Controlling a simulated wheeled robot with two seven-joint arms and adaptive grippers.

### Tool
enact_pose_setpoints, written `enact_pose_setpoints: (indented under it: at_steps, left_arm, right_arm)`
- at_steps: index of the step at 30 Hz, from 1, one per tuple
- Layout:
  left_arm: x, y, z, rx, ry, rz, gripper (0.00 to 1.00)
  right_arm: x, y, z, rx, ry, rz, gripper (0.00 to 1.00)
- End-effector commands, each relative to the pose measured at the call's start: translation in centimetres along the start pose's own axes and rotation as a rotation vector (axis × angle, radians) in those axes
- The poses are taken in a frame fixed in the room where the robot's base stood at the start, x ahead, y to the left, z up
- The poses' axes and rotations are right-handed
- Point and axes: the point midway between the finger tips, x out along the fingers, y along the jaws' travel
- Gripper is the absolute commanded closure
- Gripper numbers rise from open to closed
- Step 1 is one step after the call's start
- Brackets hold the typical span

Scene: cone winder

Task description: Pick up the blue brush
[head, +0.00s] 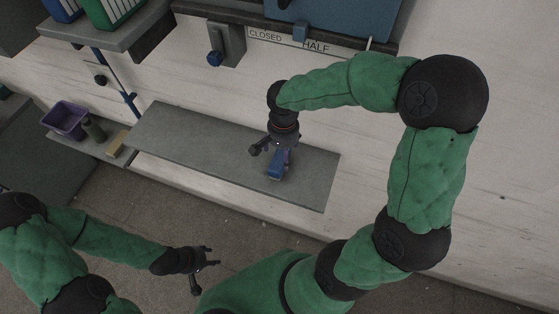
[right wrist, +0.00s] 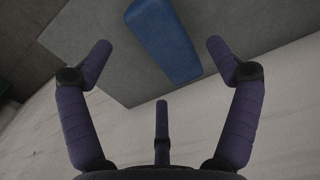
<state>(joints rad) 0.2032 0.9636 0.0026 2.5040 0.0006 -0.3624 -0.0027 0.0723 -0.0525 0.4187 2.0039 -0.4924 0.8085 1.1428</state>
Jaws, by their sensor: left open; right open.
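The blue brush (head: 275,172) lies on the grey shelf in the head view, partly hidden by my right gripper. In the right wrist view the blue brush (right wrist: 164,41) is a blue block with rounded edges, beyond my fingertips and between them sideways. My right gripper (head: 272,152) is open and empty over the shelf, close to the brush; its spread fingers also show in the right wrist view (right wrist: 157,60). I see no contact with the brush. My left gripper (head: 203,268) is open and empty, low at the left, away from the shelf.
The grey shelf (head: 180,127) is otherwise bare and runs along a pale panel. A smaller ledge at the left holds a purple bin (head: 66,119), a dark green object (head: 94,130) and a tan block (head: 116,144). A lever unit (head: 228,45) stands above the shelf.

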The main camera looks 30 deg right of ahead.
Motion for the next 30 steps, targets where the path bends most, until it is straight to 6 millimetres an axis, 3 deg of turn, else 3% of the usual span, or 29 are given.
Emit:
enact_pose_setpoints:
  at_steps: [5, 15, 24, 30]
  left_arm:
    - [-0.1, 0.1, 0.0, 0.001, 0.001, 0.0, 0.54]
    - [-0.6, 0.2, 0.0, 0.001, 0.001, 0.0, 0.54]
    - [-0.6, 0.2, 0.0, 0.001, 0.001, 0.0, 0.54]
    - [-0.6, 0.2, 0.0, 0.001, 0.001, 0.0, 0.54]
  right_arm:
    - [1.1, 0.0, 0.0, -0.002, -0.002, 0.002, 0.1]
    - [5.3, 0.0, -0.1, -0.001, -0.001, 0.002, 0.1]
    - [5.6, -0.1, -0.1, -0.001, 0.001, 0.0, 0.1]
    - [5.6, -0.1, -0.1, -0.001, 0.0, 0.0, 0.67]
